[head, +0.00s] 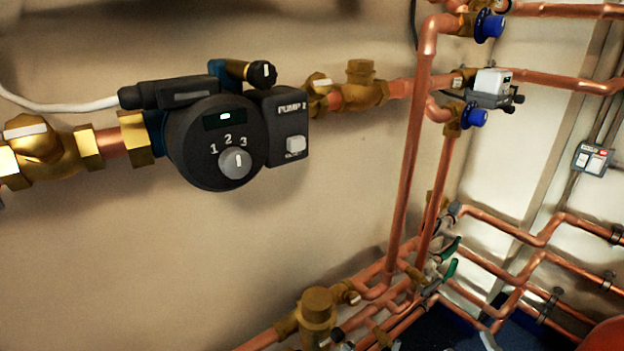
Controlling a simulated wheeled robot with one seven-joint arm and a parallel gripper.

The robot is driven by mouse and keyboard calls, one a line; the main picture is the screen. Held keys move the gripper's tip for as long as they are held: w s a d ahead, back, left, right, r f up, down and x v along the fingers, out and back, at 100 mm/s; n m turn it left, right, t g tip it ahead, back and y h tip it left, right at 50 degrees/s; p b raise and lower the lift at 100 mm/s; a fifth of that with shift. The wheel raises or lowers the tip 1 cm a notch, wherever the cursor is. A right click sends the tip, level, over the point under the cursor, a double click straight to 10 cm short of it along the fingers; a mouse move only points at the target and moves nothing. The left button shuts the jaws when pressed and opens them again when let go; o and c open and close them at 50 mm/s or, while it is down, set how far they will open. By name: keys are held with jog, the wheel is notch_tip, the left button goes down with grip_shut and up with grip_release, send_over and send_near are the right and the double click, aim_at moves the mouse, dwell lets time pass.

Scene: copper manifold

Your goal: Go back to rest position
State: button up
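My gripper and arm are not in the head view. A black pump (200,140) marked "PUMP 2" is mounted on a horizontal copper pipe along the beige wall. Its round face has a grey knob (236,163) with the numbers 1, 2 and 3 around it. A small light switch (295,146) sits on the box at its right side.
Brass valves flank the pump, one at left (42,150) and one at right (360,88). Vertical copper pipes (408,170) with blue knobs (474,117) stand right of it. Lower pipes with green-handled valves (450,268) fill the bottom right. The wall below the pump is bare.

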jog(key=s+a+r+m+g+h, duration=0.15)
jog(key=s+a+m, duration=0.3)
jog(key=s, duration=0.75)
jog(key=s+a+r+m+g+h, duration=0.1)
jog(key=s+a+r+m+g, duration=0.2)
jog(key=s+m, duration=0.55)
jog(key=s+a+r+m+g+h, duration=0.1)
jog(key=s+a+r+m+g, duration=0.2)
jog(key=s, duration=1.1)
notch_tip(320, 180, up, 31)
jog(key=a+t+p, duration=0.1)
jog(key=p, duration=3)
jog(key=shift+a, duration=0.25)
